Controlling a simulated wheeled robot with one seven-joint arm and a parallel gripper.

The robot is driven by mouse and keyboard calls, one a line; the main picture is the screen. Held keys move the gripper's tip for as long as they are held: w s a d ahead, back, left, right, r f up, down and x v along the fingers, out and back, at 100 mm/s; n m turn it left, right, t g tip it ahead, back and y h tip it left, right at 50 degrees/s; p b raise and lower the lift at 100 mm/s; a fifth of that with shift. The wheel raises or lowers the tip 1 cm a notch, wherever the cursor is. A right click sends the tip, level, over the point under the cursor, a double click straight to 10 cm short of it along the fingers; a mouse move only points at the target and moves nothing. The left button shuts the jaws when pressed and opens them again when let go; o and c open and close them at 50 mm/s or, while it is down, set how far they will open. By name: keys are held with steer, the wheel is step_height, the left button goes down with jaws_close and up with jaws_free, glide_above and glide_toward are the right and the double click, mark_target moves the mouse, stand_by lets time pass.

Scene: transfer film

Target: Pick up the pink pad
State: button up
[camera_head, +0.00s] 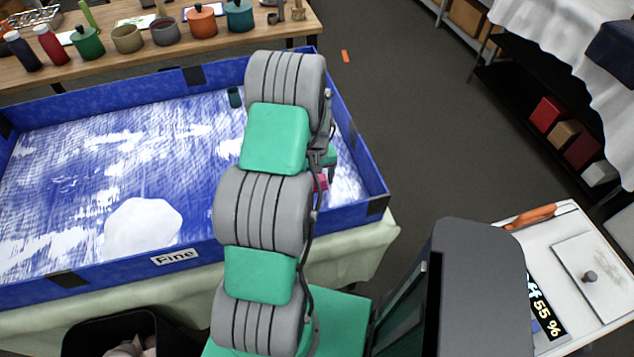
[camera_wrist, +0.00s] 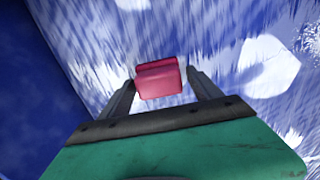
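The pink pad (camera_wrist: 158,82) shows in the wrist view as a small pink-red block between the tips of my two fingers. My gripper (camera_wrist: 160,78) is open around it, with a narrow gap at the right finger; contact at the left finger is unclear. In the head view only a sliver of pink (camera_head: 321,184) shows beside my arm, inside the blue-walled tray (camera_head: 215,258). My arm hides most of the pad and the fingers there. Whether the pad rests on the tray floor is hard to tell.
The tray's blue wall (camera_wrist: 38,90) lies left of my gripper in the wrist view. White patches (camera_head: 143,226) mark the tray floor. A small dark green cylinder (camera_head: 234,97) stands near the far wall. Pots line the wooden table (camera_head: 140,63) behind. A white-topped cart (camera_head: 590,285) stands right.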

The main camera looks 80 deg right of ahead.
steer(key=shift+r, duration=0.1)
steer(key=c, duration=1.4)
